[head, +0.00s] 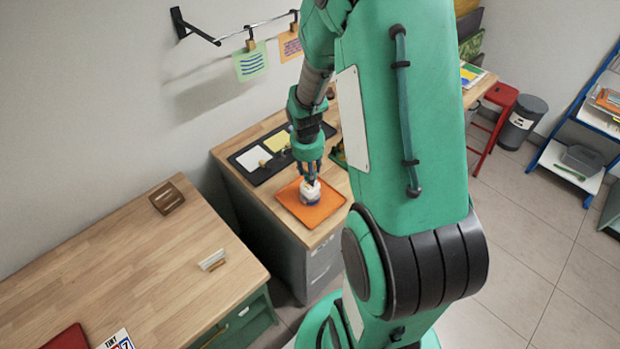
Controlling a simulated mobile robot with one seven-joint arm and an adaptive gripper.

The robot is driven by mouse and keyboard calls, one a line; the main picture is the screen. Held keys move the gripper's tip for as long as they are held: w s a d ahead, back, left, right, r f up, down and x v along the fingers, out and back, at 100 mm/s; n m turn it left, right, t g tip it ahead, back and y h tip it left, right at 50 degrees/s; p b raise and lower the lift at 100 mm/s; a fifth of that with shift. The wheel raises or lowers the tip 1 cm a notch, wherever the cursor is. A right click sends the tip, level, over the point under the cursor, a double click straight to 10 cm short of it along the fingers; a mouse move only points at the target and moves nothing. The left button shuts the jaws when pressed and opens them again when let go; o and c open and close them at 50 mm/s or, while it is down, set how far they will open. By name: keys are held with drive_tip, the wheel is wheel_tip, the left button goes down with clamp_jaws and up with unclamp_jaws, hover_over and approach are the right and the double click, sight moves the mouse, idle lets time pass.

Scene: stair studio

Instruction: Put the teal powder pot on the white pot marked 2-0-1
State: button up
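A small white pot (310,191) stands on an orange tray (288,197) on the wooden-topped cabinet in the middle. A bluish part shows low on it, but no marking is readable at this size. My gripper (311,180) points down right at the top of the white pot. I cannot tell whether its fingers touch the pot, or whether they are open or shut. I cannot make out a separate teal powder pot; it may be hidden by my arm or gripper.
A black tray (245,172) with pale and yellow cards lies behind the orange tray. A wooden desk (110,265) at left carries a wooden holder (167,201) and a small card stand (212,261). Most of that desk is clear. A red stool (497,105) and bin (522,122) stand at right.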

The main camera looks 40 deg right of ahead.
drive_tip(key=shift+w+f, duration=0.1)
idle(0.3)
drive_tip(key=shift+f, duration=1.65)
drive_tip(key=o, duration=1.2)
drive_tip(key=shift+f+b, duration=0.1)
drive_tip(key=shift+b, duration=0.2)
drive_tip(key=shift+r, duration=0.2)
drive_tip(key=r, duration=0.4)
drive_tip(key=a+r+p, duration=0.1)
drive_tip(key=r, duration=0.6)
drive_tip(key=shift+s+a+r, duration=0.2)
drive_tip(key=shift+s+r, duration=0.1)
drive_tip(key=shift+r, duration=0.1)
